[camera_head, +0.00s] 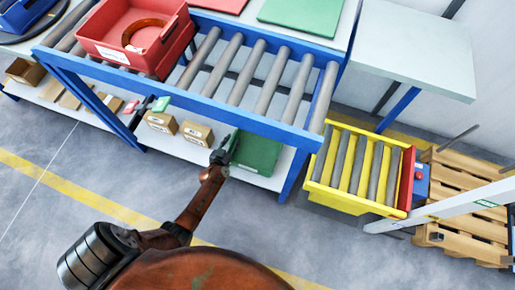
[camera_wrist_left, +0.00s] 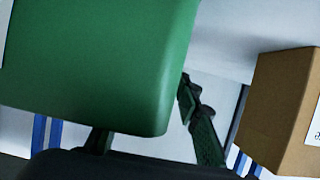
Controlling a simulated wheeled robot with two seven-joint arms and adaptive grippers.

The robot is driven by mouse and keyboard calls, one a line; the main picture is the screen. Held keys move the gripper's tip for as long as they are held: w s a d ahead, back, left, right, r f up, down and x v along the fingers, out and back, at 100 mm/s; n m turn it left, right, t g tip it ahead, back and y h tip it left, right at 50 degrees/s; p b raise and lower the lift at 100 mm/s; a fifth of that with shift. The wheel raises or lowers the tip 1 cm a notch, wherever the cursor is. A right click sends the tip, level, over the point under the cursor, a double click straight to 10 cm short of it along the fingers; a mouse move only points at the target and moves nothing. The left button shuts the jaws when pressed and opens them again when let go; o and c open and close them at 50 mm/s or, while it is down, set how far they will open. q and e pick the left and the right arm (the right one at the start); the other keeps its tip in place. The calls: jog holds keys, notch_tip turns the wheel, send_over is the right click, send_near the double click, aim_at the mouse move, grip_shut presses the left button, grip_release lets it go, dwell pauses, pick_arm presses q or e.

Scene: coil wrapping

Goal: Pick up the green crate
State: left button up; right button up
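The green crate (camera_head: 258,154) sits on the lower shelf of the roller table, under its right end. It fills the upper left of the left wrist view (camera_wrist_left: 100,60). My left gripper (camera_head: 223,152) is at the crate's left side in the head view. In the wrist view its two fingers are spread apart; the crate hides the tip of one, and the other shows just right of the crate's edge. I cannot tell whether either finger touches the crate. My right gripper is not in view.
The roller table (camera_head: 200,97) stands above the shelf, with a red crate (camera_head: 110,28) on top. Small cardboard boxes (camera_head: 197,132) lie left of the gripper; one is close in the wrist view (camera_wrist_left: 285,108). A yellow roller stand (camera_head: 340,197) is at the right.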

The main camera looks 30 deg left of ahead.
pick_arm(q)
jog(key=shift+c, duration=0.6)
grip_shut()
